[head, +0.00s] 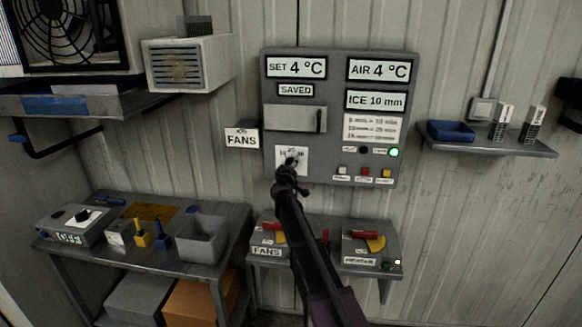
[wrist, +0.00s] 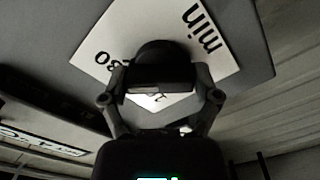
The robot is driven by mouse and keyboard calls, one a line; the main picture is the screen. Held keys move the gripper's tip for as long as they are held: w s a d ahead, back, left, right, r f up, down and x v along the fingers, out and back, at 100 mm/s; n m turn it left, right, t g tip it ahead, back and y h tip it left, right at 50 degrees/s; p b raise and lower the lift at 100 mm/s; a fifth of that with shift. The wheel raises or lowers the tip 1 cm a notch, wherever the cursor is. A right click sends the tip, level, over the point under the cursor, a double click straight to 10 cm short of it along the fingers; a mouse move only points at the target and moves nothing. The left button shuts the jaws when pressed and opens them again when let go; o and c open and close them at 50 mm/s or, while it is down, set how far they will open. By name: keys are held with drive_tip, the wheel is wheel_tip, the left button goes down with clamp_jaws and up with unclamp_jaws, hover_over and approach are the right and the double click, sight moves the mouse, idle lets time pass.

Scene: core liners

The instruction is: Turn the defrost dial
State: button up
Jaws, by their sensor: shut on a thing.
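The dial is a dark round knob (wrist: 165,55) on a white printed plate (wrist: 225,62); "min" is readable on the plate in the wrist view. In the head view the white plate (head: 302,153) is at the lower left of the grey control panel (head: 335,60). My gripper (head: 288,172) is at the plate, its arm coming up from below and covering much of the dial. In the wrist view my gripper (wrist: 160,95) has one finger on each side of the knob, shut on it. The dial's pointer is hidden, so its setting cannot be read.
The panel shows SET 4 °C, AIR 4 °C, SAVED and ICE 10 mm, with a lit green lamp (head: 394,153). Below is a shelf with red-handled switches (head: 360,234). A cluttered table (head: 110,262) stands left; a wall shelf (head: 480,146) is right.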

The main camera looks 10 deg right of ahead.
drive_tip(key=n, duration=0.3)
drive_tip(key=shift+n, duration=0.4)
drive_tip(key=shift+w+n, duration=0.1)
drive_tip(key=shift+n, duration=1.9)
drive_tip(key=o, duration=1)
drive_tip(key=shift+c, duration=0.2)
drive_tip(key=v, duration=1.2)
